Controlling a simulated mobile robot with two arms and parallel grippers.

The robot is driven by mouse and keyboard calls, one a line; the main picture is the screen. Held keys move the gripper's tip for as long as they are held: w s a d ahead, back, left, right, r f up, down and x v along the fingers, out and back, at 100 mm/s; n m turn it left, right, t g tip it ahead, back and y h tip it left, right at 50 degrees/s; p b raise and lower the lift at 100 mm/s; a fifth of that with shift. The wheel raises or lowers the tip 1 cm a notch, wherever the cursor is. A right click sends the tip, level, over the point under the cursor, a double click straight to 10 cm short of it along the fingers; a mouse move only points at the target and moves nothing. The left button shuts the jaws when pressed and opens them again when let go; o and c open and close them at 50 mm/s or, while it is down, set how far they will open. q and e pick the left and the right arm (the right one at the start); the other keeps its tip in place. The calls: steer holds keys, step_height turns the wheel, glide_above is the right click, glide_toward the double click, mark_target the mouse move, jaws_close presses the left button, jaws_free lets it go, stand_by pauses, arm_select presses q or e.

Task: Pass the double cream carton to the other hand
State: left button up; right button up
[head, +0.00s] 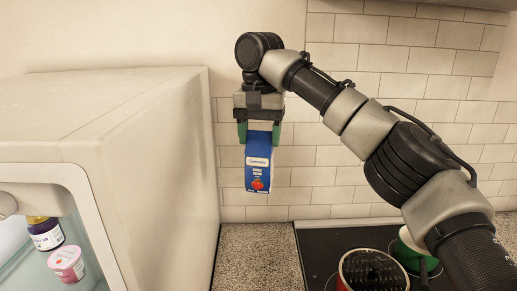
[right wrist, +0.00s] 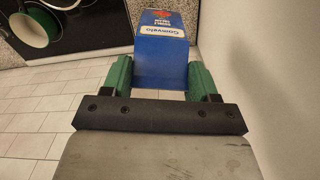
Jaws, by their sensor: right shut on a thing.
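The double cream carton (head: 258,168) is a small blue box with white lettering and a red picture on its front. My right gripper (head: 259,132) is shut on its top end, and the carton hangs upright in the air in front of the tiled wall. In the right wrist view the carton (right wrist: 161,38) sits between the two green fingers of my right gripper (right wrist: 160,78). My left gripper is in neither view.
A white fridge (head: 150,150) stands at the left, with a dark jar (head: 46,236) and a pink tub (head: 66,262) inside. A red pot (head: 350,270) and a green pot (head: 410,258) stand on the black hob (head: 318,255). The speckled counter (head: 255,255) below the carton looks bare.

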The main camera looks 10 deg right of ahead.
steer(key=s+a, duration=0.4)
steer(key=s, duration=0.4)
steer(key=s+a, duration=0.5)
steer(key=s, duration=0.4)
step_height(320, 180, down, 20)
steer(key=s+d+n, duration=0.2)
steer(key=s+n, duration=0.1)
steer(key=n, duration=0.9)
steer(key=w+a+f+n, duration=0.4)
steer(key=f+n, duration=0.1)
steer(key=f, duration=0.1)
steer(key=s+d+r+m, duration=0.6)
steer(key=d+r+m, duration=0.2)
steer(key=r, duration=0.2)
steer(key=w+a+f+n, duration=0.5)
steer(key=f+n, duration=0.4)
steer(key=n, duration=0.3)
steer(key=shift+w+f+n, duration=0.15)
steer(key=shift+f+n, duration=0.25)
